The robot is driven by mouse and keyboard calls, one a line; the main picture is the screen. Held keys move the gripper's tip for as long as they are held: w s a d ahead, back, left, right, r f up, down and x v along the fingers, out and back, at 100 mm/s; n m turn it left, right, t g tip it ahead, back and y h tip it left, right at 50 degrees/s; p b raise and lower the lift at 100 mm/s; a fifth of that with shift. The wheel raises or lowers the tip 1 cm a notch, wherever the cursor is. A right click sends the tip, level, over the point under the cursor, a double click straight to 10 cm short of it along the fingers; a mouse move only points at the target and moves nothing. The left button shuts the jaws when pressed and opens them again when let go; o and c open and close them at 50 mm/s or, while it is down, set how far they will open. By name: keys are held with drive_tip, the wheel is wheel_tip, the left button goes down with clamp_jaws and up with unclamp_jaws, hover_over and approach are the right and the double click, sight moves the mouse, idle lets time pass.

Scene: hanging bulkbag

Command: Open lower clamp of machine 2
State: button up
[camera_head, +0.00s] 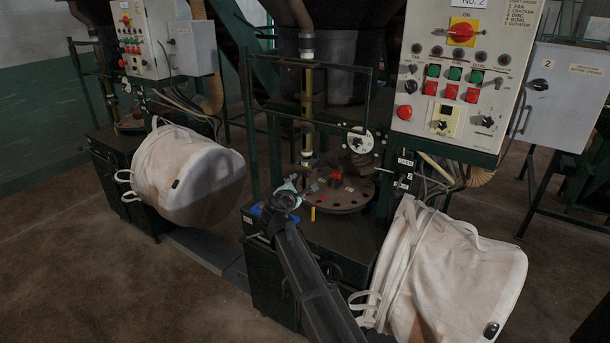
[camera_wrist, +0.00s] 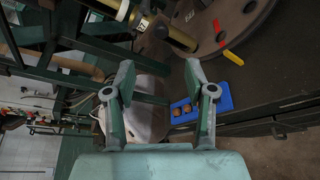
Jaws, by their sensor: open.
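Machine 2 stands in the middle of the head view, with a dark round plate (camera_head: 338,195) low in its green frame and a red knob (camera_head: 336,179) on it. Which part is the lower clamp I cannot tell for sure. My gripper (camera_head: 290,188) is at the plate's left front edge, close to a blue block (camera_head: 257,209). In the wrist view my gripper (camera_wrist: 158,76) is open with nothing between its fingers. A yellow tab (camera_wrist: 233,57) and red lever (camera_wrist: 216,27) show on the plate.
White bags hang at the left (camera_head: 188,172) and right front (camera_head: 455,270). A control panel (camera_head: 465,75) marked No. 2 is at upper right. A yellow vertical pipe (camera_head: 307,105) stands behind the plate. Brown floor (camera_head: 90,285) is clear at lower left.

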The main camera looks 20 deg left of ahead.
sight(306, 175)
drive_tip(key=p+x, duration=0.2)
drive_tip(key=x, duration=1.2)
drive_tip(key=shift+p, duration=0.4)
drive_tip(key=shift+d, duration=0.1)
clamp_jaws()
